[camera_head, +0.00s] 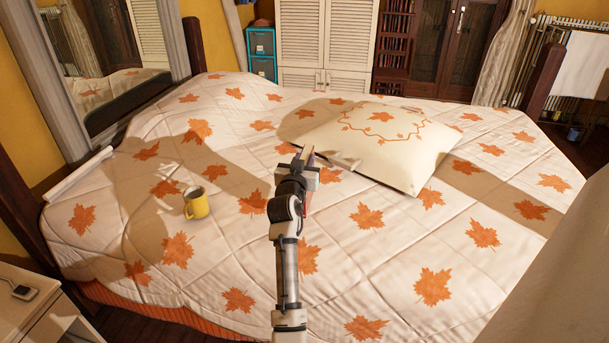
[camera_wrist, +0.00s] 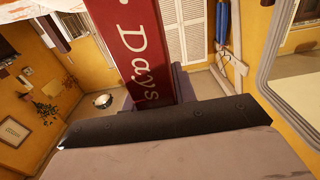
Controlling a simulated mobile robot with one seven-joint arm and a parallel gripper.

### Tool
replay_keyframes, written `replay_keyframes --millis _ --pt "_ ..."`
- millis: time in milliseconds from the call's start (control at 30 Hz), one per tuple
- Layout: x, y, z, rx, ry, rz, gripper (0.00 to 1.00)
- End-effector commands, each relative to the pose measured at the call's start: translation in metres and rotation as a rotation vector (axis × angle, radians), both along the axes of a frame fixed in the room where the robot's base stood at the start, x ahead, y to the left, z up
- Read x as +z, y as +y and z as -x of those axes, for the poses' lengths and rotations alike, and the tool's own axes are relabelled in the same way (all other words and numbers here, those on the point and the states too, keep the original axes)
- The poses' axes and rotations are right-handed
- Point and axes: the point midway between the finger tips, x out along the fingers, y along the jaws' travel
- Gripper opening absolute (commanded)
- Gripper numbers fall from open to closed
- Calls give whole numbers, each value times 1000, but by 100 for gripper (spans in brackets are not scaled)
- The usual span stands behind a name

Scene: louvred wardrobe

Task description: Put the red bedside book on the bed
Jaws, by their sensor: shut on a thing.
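The red book (camera_wrist: 145,45) shows in the wrist view with pale letters "Days" on its face, held between my gripper's fingers. My gripper (camera_head: 308,160) is shut on it, out over the middle of the bed in the head view. In that view my own wrist mostly hides the book. The bed (camera_head: 345,245) has a white quilt with orange maple leaves. I cannot tell how high the book is above the quilt, or whether it touches it.
A white pillow (camera_head: 385,143) lies on the bed just right of my gripper. A yellow mug (camera_head: 197,205) stands on the quilt to the left. A pale nightstand (camera_head: 40,310) is at the lower left. The quilt in front of the pillow is clear.

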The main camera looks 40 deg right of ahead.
Motion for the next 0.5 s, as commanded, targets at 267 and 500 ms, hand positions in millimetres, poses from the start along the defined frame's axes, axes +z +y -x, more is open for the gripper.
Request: replay_keyframes --millis 267,500 --pt "-28 0 0 1 0 0 0" --pt "-56 0 0 1 -1 3 0"
